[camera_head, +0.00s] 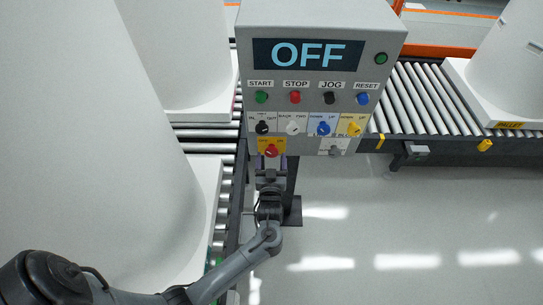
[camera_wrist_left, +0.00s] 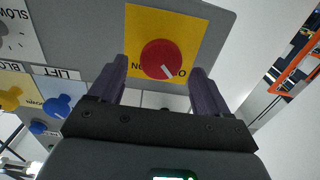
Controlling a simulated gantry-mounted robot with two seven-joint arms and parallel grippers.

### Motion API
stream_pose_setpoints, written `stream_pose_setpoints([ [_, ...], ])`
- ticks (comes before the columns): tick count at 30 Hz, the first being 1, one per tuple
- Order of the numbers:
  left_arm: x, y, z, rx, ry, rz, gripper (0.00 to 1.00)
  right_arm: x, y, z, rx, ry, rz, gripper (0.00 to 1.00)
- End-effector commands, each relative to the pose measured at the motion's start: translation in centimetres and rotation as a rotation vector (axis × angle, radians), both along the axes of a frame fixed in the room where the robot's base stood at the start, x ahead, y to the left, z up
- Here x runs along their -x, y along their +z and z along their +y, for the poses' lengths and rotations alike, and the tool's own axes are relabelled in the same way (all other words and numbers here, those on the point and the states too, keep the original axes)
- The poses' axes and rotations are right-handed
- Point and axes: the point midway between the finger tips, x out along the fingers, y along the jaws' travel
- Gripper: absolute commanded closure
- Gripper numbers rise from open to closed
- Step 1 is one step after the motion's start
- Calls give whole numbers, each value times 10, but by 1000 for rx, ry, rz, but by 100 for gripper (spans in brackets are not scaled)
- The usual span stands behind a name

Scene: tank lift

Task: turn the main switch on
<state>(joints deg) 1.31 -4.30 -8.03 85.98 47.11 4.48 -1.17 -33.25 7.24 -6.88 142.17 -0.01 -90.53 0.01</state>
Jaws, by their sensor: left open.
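The control panel (camera_head: 318,70) shows "OFF" on its display. The main switch, a red rotary knob (camera_head: 271,150) on a yellow plate, is at the panel's lower left. In the left wrist view the knob (camera_wrist_left: 160,59) appears upside down, its white mark slanting toward the lower right, near a partly hidden "O". My left gripper (camera_head: 271,163) is open just below and in front of the knob. In the wrist view its two dark purple fingers (camera_wrist_left: 158,76) stand on either side of the knob, with visible gaps. My right gripper is not in view.
Other knobs sit close by: black (camera_head: 262,128), white (camera_head: 292,127), blue (camera_head: 323,128), yellow (camera_head: 354,128) and grey (camera_head: 334,150). A roller conveyor (camera_head: 420,95) runs behind the panel. Large white cylinders stand left and right. The floor (camera_head: 400,220) at right is clear.

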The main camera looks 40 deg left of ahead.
Motion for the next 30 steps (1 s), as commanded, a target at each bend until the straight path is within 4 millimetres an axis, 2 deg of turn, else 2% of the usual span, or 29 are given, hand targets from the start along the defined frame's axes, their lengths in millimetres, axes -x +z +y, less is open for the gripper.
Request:
stream_pose_setpoints([
  [6,-14,0,12,-2,1,1,23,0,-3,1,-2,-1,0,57],
  [17,-17,0,14,0,1,1,23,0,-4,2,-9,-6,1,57],
  [28,-16,0,14,0,1,1,78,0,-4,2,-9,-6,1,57],
  [30,-16,0,14,0,1,1,79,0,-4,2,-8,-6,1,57],
])
